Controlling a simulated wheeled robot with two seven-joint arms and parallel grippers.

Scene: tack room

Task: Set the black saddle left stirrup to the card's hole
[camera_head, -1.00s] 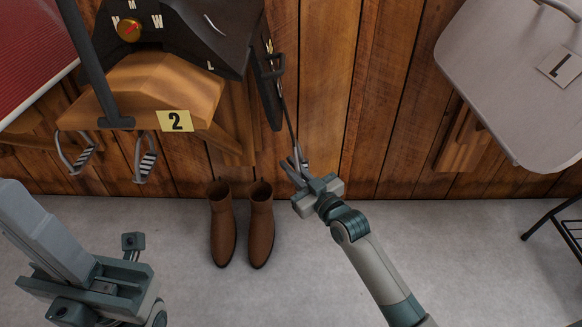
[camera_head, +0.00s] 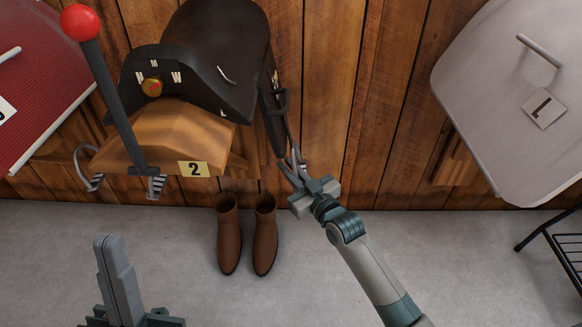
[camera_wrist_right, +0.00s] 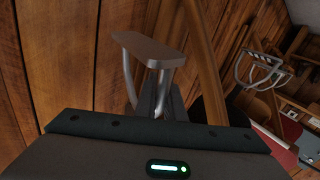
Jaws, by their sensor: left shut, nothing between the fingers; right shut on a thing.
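The black saddle (camera_head: 215,50) sits on a wooden rack (camera_head: 165,138) bearing a yellow plate marked 2 (camera_head: 193,169). A dark strap with a buckle (camera_head: 283,101) hangs down its right side. My right gripper (camera_head: 298,176) is shut on the metal stirrup at the strap's lower end. In the right wrist view the stirrup's flat tread (camera_wrist_right: 150,48) and metal sides show beyond the gripper (camera_wrist_right: 160,105). My left gripper (camera_head: 112,262) is shut and empty at the lower left, apart from the saddle. The strap's holes are too small to read, and I cannot make out a card with a hole number.
Brown boots (camera_head: 230,238) stand on the floor below the saddle. A dark bar with a red ball (camera_head: 80,22) rises at the rack's left. Floor between the boots and right arm is clear.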

